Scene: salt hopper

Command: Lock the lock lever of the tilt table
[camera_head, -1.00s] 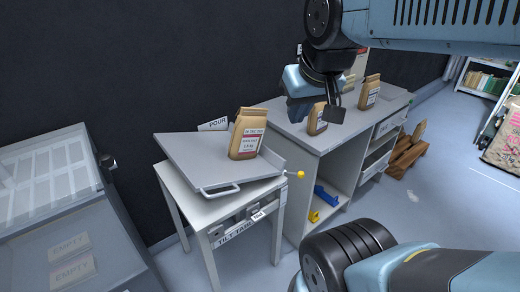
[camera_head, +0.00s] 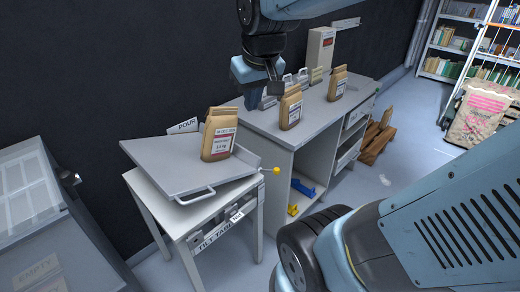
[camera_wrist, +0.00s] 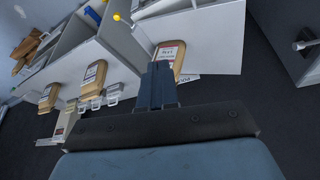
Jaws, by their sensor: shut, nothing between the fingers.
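The tilt table (camera_head: 165,165) stands left of centre in the head view, its grey plate sloping slightly. A brown paper bag (camera_head: 219,134) stands on the plate. The lock lever's yellow knob (camera_head: 277,170) sticks out at the table's right side; it also shows at the top of the wrist view (camera_wrist: 117,17). I cannot tell the lever's exact position. My gripper (camera_head: 273,92) is shut and empty, above the back left of the bench, higher than the knob and apart from it. In the wrist view the fingers (camera_wrist: 158,72) overlap the table's bag in the picture.
The bench (camera_head: 325,112) beside the table holds two brown bags, (camera_head: 291,107) and (camera_head: 337,83), and a grey box (camera_head: 320,48). A "POUR" sign (camera_head: 184,126) stands behind the plate. A clear-lidded bin (camera_head: 40,210) is at the left.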

